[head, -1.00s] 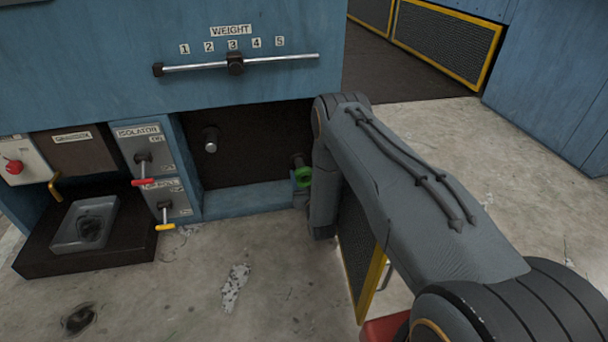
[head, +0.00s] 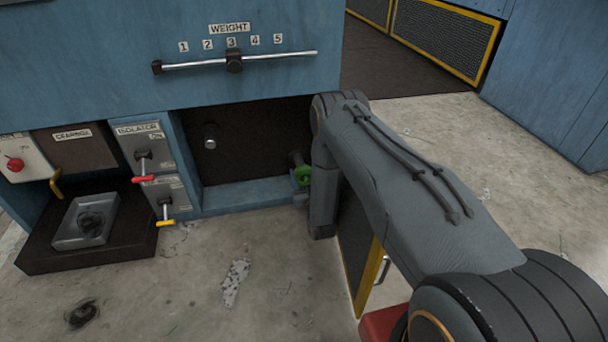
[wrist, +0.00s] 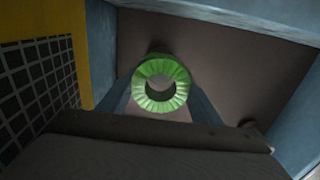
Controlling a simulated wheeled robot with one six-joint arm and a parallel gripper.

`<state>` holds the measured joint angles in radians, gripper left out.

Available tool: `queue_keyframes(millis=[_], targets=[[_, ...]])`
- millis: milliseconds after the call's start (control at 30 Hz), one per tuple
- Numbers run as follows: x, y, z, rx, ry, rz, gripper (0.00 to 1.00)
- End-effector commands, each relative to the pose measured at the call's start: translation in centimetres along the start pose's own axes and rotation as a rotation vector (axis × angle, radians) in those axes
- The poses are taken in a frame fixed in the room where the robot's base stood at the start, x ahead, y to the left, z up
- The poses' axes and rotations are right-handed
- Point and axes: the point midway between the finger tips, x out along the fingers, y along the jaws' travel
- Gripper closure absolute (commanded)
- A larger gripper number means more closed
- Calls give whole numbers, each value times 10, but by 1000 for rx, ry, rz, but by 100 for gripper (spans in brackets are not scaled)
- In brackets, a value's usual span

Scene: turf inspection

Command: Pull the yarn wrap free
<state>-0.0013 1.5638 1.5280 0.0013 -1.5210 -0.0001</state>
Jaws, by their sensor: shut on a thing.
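The yarn wrap (wrist: 146,97) shows in the wrist view as a bright green ribbed ring with a dark centre, against the brown back wall of the machine's opening. In the head view the green wrap (head: 303,175) is at the right end of the low opening, by a dark shaft end. My gripper (wrist: 160,92) is shut on the wrap, a grey-blue finger on each side of it. In the head view my arm hides most of the gripper. Whether the wrap still sits around a shaft I cannot tell.
A shaft stub (head: 209,137) sticks out left in the opening. A grey tray (head: 67,239) holds a dark clump. A yellow-edged mesh panel (head: 358,245) stands close beside my arm. The floor in front is mostly clear.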

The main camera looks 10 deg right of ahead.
Motion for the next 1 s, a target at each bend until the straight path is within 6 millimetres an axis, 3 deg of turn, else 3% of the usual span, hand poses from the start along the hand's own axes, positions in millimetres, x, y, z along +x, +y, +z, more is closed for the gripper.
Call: queue_keyframes(millis=[633, 1000], targets=[[-45, 0, -1, 0, -1, 0, 64], [-47, 0, -1, 0, 0, 0, 64]])
